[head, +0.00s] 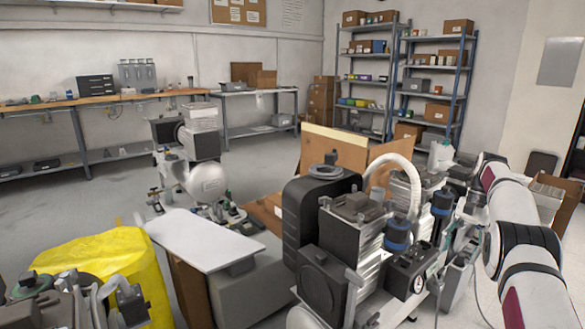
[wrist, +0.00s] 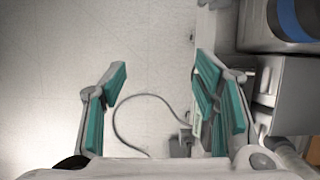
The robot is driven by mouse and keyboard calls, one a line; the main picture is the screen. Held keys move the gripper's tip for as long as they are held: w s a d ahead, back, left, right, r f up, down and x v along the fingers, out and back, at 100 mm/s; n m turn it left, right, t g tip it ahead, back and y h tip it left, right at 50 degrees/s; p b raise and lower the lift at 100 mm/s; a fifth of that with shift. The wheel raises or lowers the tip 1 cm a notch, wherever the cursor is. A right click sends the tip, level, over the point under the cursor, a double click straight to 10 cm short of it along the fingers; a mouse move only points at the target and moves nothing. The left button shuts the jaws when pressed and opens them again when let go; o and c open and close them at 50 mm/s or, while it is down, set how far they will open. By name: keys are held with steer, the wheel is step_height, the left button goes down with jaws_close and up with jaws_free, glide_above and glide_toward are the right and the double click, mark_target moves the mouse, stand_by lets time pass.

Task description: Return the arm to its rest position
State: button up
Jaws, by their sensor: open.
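My gripper (wrist: 158,88) shows in the wrist view, its two teal-padded fingers wide apart with nothing between them. It points down over pale floor, beside grey equipment on the right of that view. My white arm (head: 525,245) is on the right side of the head view, bent beside the dental compressor (head: 360,235). The gripper itself cannot be made out in the head view.
Close to the fingers, a grey machine part with a blue band (wrist: 295,20) stands at right; a cable (wrist: 122,120) lies below. A white board (head: 203,240), yellow bag (head: 125,265) and cardboard box (head: 335,150) crowd the compressor. Open floor (head: 90,220) lies left.

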steer(key=s+a+r+n, duration=0.1)
steer(key=s+a+r, duration=0.2)
steer(key=a+r, duration=0.35)
steer(key=s+a+r+n+t+h, duration=0.1)
steer(key=s+a+r, duration=0.2)
steer(key=r, duration=0.6)
steer(key=s+a+r+n, duration=0.1)
steer(key=s+a+r, duration=0.3)
steer(key=r, duration=0.4)
steer(key=s+a+r+n+h, duration=0.1)
steer(key=s+a, duration=0.3)
steer(key=s, duration=0.4)
steer(key=s+a+r+n+t, duration=0.15)
steer(key=s+a, duration=0.25)
steer(key=s, duration=0.4)
steer(key=s+a+n+g+h, duration=0.1)
steer(key=s+a, duration=0.2)
steer(key=s, duration=0.5)
steer(key=s+a+f+n+t, duration=0.1)
steer(key=s+f+n, duration=0.1)
steer(key=s+f, duration=0.45)
steer(key=s+a+f+n+t, duration=0.15)
steer(key=s+f, duration=0.25)
steer(key=s, duration=0.6)
step_height(320, 180, up, 34)
steer(key=t+p, duration=0.3)
steer(key=p, duration=2.9)
steer(key=shift+w+d+r, duration=0.2)
steer(key=shift+w, duration=0.05)
